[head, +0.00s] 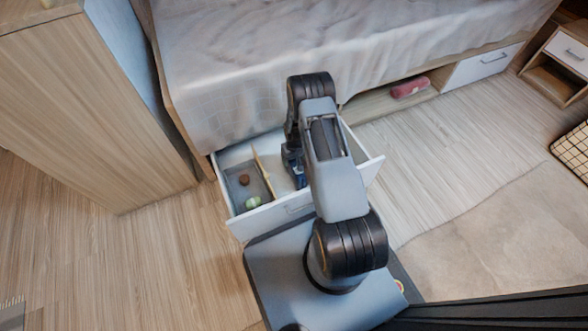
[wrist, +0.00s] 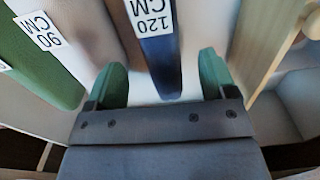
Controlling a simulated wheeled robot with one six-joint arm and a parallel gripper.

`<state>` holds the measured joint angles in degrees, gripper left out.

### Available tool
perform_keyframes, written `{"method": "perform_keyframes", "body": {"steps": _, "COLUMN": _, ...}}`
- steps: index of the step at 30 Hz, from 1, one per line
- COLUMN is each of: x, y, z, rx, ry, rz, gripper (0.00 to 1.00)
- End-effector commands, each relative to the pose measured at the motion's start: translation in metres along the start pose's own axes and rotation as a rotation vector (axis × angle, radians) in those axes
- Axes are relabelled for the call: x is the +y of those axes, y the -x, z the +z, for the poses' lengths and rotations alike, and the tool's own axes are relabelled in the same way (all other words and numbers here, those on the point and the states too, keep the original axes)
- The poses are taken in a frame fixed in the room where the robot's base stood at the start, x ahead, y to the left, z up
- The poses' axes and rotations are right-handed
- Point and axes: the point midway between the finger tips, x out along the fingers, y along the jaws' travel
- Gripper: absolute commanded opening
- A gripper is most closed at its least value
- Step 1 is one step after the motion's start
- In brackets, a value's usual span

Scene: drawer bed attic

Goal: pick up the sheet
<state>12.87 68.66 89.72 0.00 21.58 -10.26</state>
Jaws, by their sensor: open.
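A dark blue slab (wrist: 160,60) with a white "120 CM" label lies in the open drawer (head: 232,219). A green slab (wrist: 40,62) with a "90 CM" label lies to its left in the wrist view. These look like folded sheets, but I cannot tell for sure. My gripper (wrist: 162,84) is open, with one green fingertip on each side of the blue slab's near end, apart from it in the picture. In the head view my arm hides most of the drawer's right part; a bit of blue shows beside my gripper (head: 293,160).
A wooden divider (head: 263,174) splits the drawer. Its left compartment holds a brown lump (head: 244,180) and a pale green thing (head: 252,202). The bed (head: 230,70) overhangs the drawer's back. A wooden cabinet (head: 90,110) stands at left.

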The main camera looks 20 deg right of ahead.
Motion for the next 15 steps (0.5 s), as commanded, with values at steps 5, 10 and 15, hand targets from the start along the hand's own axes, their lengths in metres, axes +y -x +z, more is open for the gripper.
{"method": "perform_keyframes", "body": {"steps": 5, "x": 0.000, "y": -0.028, "z": 0.001, "rx": -0.001, "ry": 0.000, "rz": 0.000, "gripper": 0.78}}
{"method": "perform_keyframes", "body": {"steps": 10, "x": 0.000, "y": -0.046, "z": 0.000, "rx": 0.000, "ry": 0.000, "rz": 0.000, "gripper": 0.78}}
{"method": "perform_keyframes", "body": {"steps": 15, "x": 0.000, "y": -0.046, "z": 0.000, "rx": 0.000, "ry": 0.000, "rz": 0.000, "gripper": 0.78}}
